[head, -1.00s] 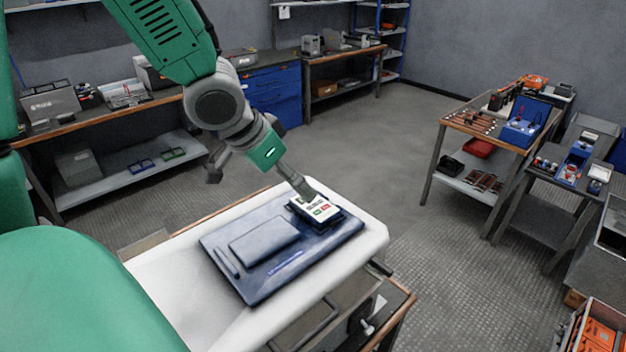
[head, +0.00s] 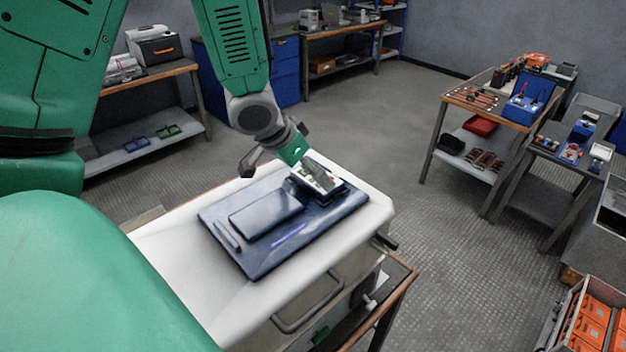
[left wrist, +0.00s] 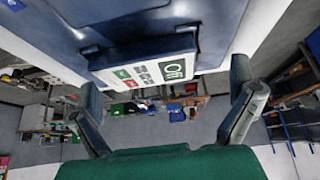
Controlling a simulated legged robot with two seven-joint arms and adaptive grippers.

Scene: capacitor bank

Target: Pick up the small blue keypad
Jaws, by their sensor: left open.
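The small blue keypad (head: 324,184) has a white face with red, green and dark keys. It sits at the back right corner of a dark blue tray (head: 215,218) on a white-topped cart. My left gripper (head: 283,172) is above the tray in the head view, with one finger overlapping part of the keypad face. In the left wrist view the keypad (left wrist: 150,68) lies between the two spread fingers of the open gripper (left wrist: 166,85). Whether a finger touches it I cannot tell. My right gripper is not in view.
A flat blue block (head: 266,215) and a thin bar (head: 226,236) share the tray. The white cart top (head: 165,255) is bare at front left. Benches (head: 495,110) with tools stand at the right, and a crate of orange boxes (head: 592,322) at lower right. Floor between is clear.

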